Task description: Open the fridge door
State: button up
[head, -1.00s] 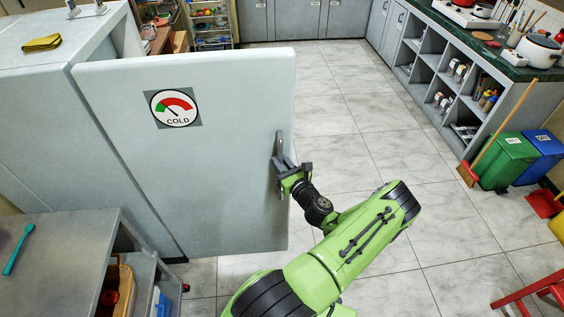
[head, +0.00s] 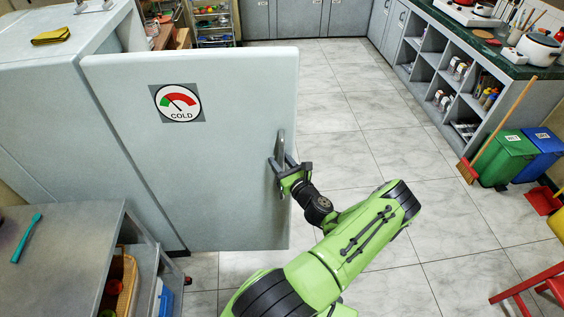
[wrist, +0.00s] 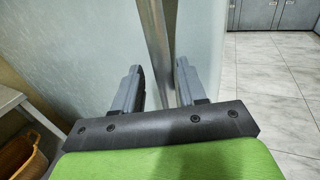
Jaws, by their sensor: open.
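The fridge door (head: 215,150), a pale panel with a round COLD gauge (head: 178,103), stands swung out from the fridge body (head: 35,110), with floor visible beyond its right edge. The inside of the fridge is hidden. Its upright metal handle (head: 281,150) is near the door's right edge. My gripper (head: 289,166) is open at the handle. In the wrist view, the handle (wrist: 156,30) runs down between the two spread fingers of my gripper (wrist: 158,68). I cannot tell whether either finger touches it.
A grey counter (head: 70,235) with a teal brush (head: 27,238) stands at the near left, with baskets below. Open tiled floor (head: 400,135) lies right of the door. Green (head: 505,160) and blue bins, a broom and a red stool (head: 530,285) are at the right.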

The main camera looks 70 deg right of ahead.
jog(key=shift+s, duration=0.1)
jog(key=shift+s+f, duration=0.1)
jog(key=shift+s, duration=0.1)
jog(key=v, duration=1.5)
jog(key=shift+s+a, duration=0.1)
jog(key=shift+a, duration=0.05)
